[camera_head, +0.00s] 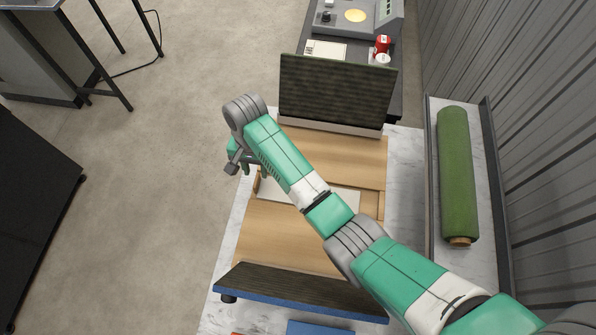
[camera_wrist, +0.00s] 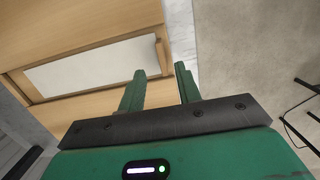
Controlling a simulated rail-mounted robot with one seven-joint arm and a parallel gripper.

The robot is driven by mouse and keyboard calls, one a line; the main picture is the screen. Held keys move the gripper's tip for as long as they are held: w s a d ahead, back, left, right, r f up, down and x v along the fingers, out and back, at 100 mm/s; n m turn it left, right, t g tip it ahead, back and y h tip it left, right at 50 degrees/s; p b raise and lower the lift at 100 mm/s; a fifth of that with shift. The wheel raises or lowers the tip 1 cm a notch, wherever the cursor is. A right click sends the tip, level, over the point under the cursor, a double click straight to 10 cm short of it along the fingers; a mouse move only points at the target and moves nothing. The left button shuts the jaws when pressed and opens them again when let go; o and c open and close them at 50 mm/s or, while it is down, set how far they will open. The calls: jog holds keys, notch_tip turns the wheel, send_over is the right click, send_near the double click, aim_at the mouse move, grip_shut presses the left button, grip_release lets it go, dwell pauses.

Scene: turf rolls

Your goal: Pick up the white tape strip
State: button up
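The white tape strip (camera_head: 340,196) lies in a shallow wooden recess across the middle of the wooden board (camera_head: 300,240). My arm hides part of it in the head view. In the wrist view the strip (camera_wrist: 90,67) is long, flat and white, running from the left to an end just above my fingers. My gripper (camera_wrist: 160,70) is open, with a clear gap between its two fingers and nothing in it. In the head view my gripper (camera_head: 254,170) is at the board's left edge, near the strip's left end, partly hidden by my wrist.
A dark turf panel (camera_head: 337,90) stands behind the board, and another dark panel with a blue edge (camera_head: 300,292) is in front. A green turf roll (camera_head: 457,175) lies in a tray at right.

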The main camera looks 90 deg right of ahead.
aim_at(256, 180)
jog(key=f, duration=0.4)
jog(key=f+b, duration=0.1)
jog(key=f, duration=0.1)
jog(key=shift+w+a, duration=0.15)
jog(key=shift+a, duration=0.25)
jog(key=shift+r, duration=0.1)
grip_shut()
